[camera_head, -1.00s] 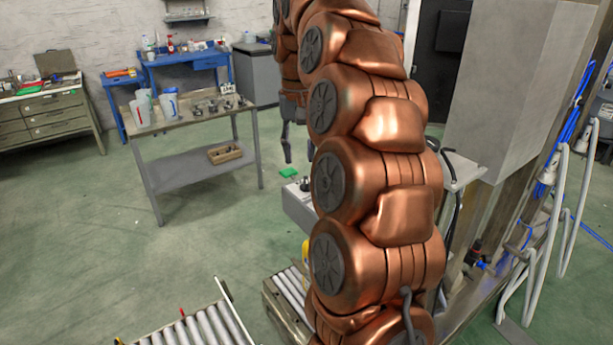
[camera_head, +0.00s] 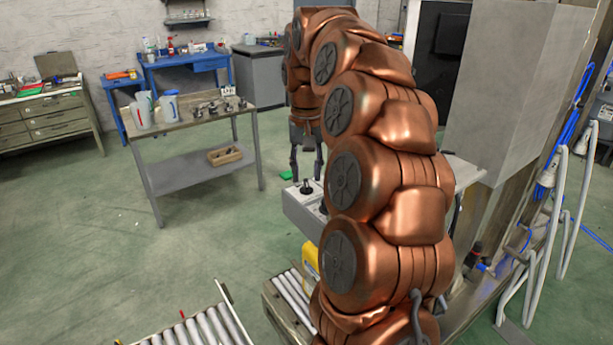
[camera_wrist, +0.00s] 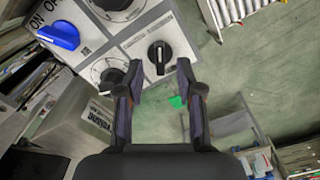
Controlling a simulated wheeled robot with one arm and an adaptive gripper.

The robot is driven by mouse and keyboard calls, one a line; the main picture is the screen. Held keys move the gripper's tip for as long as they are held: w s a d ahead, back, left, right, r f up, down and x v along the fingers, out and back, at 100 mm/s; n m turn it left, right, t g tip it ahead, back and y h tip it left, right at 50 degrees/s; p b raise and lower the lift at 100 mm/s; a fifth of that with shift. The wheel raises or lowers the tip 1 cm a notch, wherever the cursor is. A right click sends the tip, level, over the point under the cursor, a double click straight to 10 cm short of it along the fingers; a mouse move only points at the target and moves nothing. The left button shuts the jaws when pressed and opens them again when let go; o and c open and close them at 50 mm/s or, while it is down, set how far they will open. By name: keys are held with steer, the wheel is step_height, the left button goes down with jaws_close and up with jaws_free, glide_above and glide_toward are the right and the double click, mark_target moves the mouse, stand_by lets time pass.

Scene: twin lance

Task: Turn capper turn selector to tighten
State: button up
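A grey control box (camera_head: 302,212) stands behind and left of my arm in the head view, with a black knob (camera_head: 307,187) on its top. In the wrist view its light panel (camera_wrist: 135,47) carries a blue knob (camera_wrist: 60,35) by "ON" lettering and several black knobs. One black knob (camera_wrist: 159,55) lies just ahead of my gripper (camera_wrist: 159,65), appearing between the fingertips. Another black knob (camera_wrist: 109,74) is beside the left finger. I cannot read which is the capper turn selector. My gripper is open and empty, fingers pointing down above the box in the head view (camera_head: 307,165); contact is not visible.
A workbench (camera_head: 190,120) with jugs stands left, beyond open green floor. Roller conveyors (camera_head: 205,328) are at the bottom. A large grey cabinet (camera_head: 510,90) and pale hoses (camera_head: 535,235) are on the right. A yellow container (camera_head: 310,258) is near my arm.

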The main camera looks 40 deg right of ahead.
steer(key=shift+f, duration=1.15)
jaws_close()
